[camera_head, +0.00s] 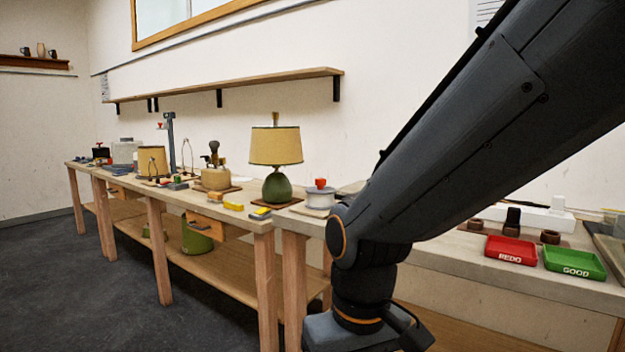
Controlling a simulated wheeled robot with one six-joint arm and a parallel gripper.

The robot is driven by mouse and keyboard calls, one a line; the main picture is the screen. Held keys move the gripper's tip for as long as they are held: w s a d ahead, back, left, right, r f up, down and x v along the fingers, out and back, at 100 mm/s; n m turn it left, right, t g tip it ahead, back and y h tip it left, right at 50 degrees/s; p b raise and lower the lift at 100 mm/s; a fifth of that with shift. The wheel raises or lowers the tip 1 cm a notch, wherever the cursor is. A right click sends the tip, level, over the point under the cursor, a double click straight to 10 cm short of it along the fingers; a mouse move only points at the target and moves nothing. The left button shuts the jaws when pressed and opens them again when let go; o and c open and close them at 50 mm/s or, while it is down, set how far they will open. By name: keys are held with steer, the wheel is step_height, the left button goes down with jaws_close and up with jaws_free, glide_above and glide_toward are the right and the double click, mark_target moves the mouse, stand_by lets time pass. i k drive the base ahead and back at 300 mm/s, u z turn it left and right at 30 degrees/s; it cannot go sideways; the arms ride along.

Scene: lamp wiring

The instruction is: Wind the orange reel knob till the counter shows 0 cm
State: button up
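A white round reel (320,199) with an orange-red knob (320,183) on top stands on the bench, just right of the green lamp. The knob is upright and nothing touches it. No counter figures can be read in this view. My arm crosses the right half of the picture and hides the bench just right of the reel. The fingers of my gripper do not show.
A green lamp with a tan shade (275,146) stands close left of the reel. A red REDO tray (511,250) and a green GOOD tray (575,262) lie at the right. A wall shelf (240,83) runs above. Dark floor (60,290) is free at the left.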

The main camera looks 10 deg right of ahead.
mark_target(320, 182)
steer(key=z, duration=0.05)
steer(key=k, duration=0.5)
steer(key=z, duration=0.65)
steer(key=i, duration=1.35)
steer(key=u, duration=0.9)
